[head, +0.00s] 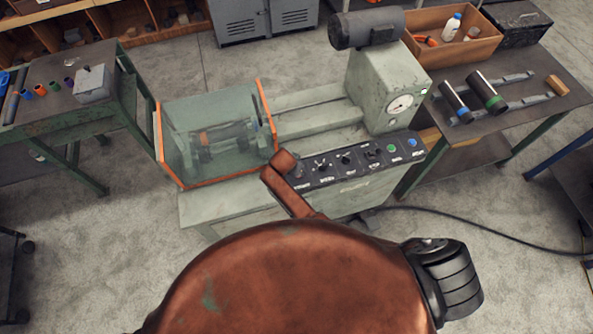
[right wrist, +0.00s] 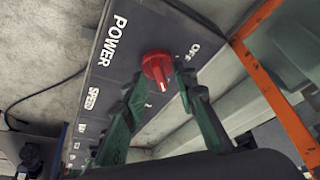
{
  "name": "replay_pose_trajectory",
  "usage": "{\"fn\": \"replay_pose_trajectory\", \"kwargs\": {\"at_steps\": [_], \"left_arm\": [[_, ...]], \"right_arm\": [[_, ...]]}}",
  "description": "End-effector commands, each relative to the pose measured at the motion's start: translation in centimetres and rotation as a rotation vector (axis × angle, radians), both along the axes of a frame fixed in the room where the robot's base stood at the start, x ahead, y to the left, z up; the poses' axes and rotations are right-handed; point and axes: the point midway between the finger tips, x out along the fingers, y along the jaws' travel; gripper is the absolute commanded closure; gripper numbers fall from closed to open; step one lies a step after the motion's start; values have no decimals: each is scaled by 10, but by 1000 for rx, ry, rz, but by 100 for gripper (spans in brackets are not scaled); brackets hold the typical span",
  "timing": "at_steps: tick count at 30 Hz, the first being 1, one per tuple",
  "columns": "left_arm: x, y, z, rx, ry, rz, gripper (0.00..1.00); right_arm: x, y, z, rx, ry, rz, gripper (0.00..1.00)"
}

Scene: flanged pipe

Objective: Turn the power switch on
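The red power knob (right wrist: 157,67) sits on the dark control panel (right wrist: 125,55), by the words POWER and OFF, in the right wrist view. I cannot tell clearly which mark it points at. My right gripper (right wrist: 159,77) has green fingers spread apart, one on each side of the knob, close to it. I cannot tell whether they touch it. In the head view the control panel (head: 350,162) is on the front of a grey-green lathe (head: 390,90). A copper-coloured arm part of mine covers the panel's left end and hides the knob and right gripper. My left gripper is not in view.
An orange-framed clear guard (head: 215,135) stands left of the panel and also shows in the right wrist view (right wrist: 275,90). A workbench (head: 540,70) with tools stands to the right, a green-legged table (head: 60,115) to the left. A cable (head: 470,220) lies on the floor.

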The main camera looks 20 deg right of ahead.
Motion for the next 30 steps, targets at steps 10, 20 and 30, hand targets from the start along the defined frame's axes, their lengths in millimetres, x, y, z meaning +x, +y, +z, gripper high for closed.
{"fn": "replay_pose_trajectory", "kwargs": {"at_steps": [10,20,30], "left_arm": [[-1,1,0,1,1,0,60],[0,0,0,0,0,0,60],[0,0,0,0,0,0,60]], "right_arm": [[1,1,36,4,-4,-1,74],[0,1,90,2,-2,0,74],[0,0,100,0,0,0,74]]}}
